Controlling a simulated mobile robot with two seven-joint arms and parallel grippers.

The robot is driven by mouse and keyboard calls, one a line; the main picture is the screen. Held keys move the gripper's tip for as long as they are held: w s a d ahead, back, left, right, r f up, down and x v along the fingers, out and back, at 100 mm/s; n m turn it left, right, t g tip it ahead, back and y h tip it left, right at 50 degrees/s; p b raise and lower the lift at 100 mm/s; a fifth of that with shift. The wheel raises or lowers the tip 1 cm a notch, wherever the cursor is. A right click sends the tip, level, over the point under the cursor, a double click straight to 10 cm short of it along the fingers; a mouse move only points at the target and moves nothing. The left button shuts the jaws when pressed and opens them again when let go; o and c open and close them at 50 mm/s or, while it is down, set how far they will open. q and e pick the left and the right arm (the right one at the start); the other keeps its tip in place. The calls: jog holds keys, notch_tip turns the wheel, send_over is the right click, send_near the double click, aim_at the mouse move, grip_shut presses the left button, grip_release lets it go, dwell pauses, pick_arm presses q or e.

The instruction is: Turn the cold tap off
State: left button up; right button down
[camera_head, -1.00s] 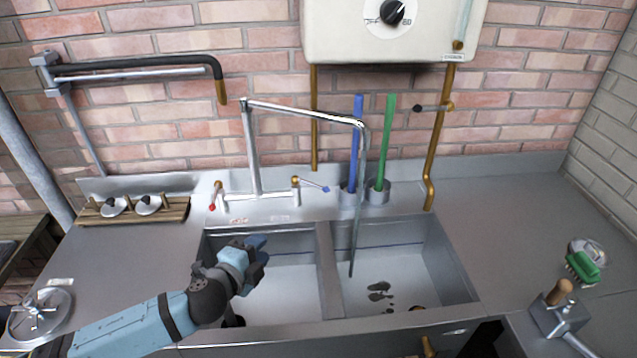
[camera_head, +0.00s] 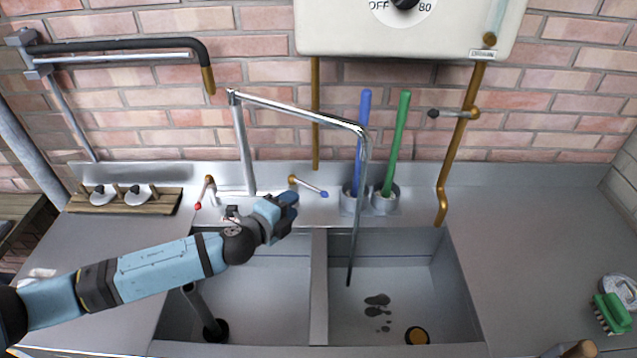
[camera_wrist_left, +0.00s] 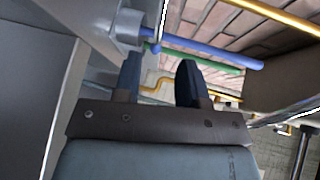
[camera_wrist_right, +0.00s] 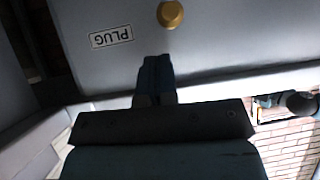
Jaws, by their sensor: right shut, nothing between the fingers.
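The cold tap (camera_head: 310,187) is a brass-ended lever with a blue tip, at the right of the tap base behind the sinks. It points right and slightly forward. In the left wrist view a blue tip (camera_wrist_left: 152,47) shows just beyond the fingers. My left gripper (camera_head: 288,208) is in front of and slightly below the lever, over the back edge of the left basin. Its fingers (camera_wrist_left: 158,75) are apart with nothing between them. My right gripper (camera_wrist_right: 156,75) is shut and empty, facing a grey panel labelled PLUG. It is outside the head view.
The red-tipped hot tap (camera_head: 206,190) stands left. The spout (camera_head: 300,112) reaches right, with a thin grey column below it into the right basin (camera_head: 440,290). Blue (camera_head: 362,140) and green (camera_head: 397,145) rods stand in holders right of the cold tap.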

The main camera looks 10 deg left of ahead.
aim_at(308, 186)
pick_arm(q)
jog(key=x, duration=1.1)
jog(key=shift+w+d+f, duration=0.1)
jog(key=shift+w+f, duration=0.05)
jog(key=shift+w, duration=0.05)
grip_shut()
